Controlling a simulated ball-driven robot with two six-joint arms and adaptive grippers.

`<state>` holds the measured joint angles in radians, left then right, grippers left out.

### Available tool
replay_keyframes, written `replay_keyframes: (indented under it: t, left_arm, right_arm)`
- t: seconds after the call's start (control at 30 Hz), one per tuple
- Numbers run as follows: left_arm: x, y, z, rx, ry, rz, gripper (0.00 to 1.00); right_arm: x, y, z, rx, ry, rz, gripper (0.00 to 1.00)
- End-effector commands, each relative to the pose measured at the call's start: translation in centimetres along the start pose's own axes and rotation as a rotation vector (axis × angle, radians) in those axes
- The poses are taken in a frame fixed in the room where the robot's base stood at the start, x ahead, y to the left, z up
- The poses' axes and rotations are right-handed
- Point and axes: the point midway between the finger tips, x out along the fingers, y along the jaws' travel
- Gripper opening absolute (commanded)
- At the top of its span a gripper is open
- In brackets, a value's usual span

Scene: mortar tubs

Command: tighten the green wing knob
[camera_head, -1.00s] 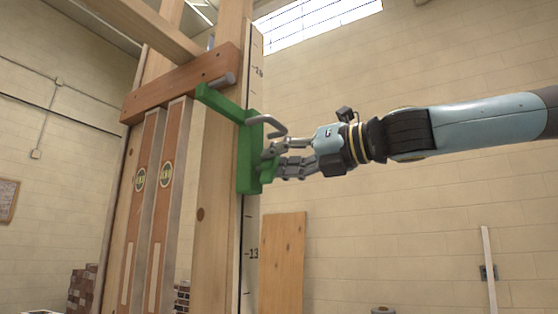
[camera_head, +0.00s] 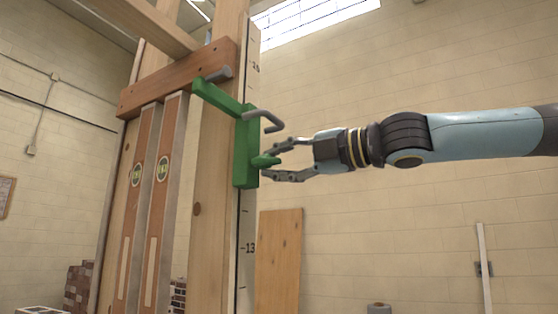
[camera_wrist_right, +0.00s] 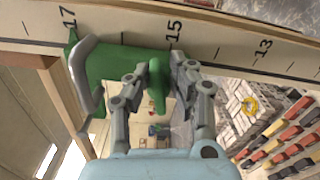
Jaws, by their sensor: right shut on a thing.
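The green wing knob (camera_head: 265,161) sticks out from the lower part of a green bracket (camera_head: 246,140) on the wooden post. My right gripper (camera_head: 268,160) reaches in from the right, with one finger above the knob and one below. In the right wrist view the knob (camera_wrist_right: 157,86) stands between the fingertips of my right gripper (camera_wrist_right: 159,78), which are closed on its sides. A grey bent rod (camera_head: 266,121) comes out of the bracket just above the gripper. My left gripper is not in view.
The bracket sits against a marked measuring strip (camera_head: 247,225) along the post (camera_head: 208,200). Two long spirit levels (camera_head: 151,200) hang at the left under a wooden crosspiece (camera_head: 180,78). A loose board (camera_head: 280,262) leans on the wall behind. Space right of the post is open.

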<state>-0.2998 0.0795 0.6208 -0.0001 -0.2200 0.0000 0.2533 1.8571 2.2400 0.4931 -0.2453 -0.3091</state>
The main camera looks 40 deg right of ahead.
Motion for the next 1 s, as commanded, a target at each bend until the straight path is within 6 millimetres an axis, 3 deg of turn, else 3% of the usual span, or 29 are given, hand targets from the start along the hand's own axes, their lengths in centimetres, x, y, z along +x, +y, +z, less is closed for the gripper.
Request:
replay_keyframes:
  t: [0.4, 0.97, 1.0]
  left_arm:
    - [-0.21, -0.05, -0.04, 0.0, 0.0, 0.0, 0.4]
    - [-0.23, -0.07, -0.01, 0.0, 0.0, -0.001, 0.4]
    - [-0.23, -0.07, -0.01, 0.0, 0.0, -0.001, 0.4]
  right_arm:
    - [-0.04, -0.06, 0.1, 0.183, -0.002, 0.004, 0.0]
    - [-0.04, -0.01, 0.21, 0.206, -0.004, 0.006, 0.0]
    - [-0.04, -0.01, 0.23, 0.206, -0.005, 0.006, 0.26]
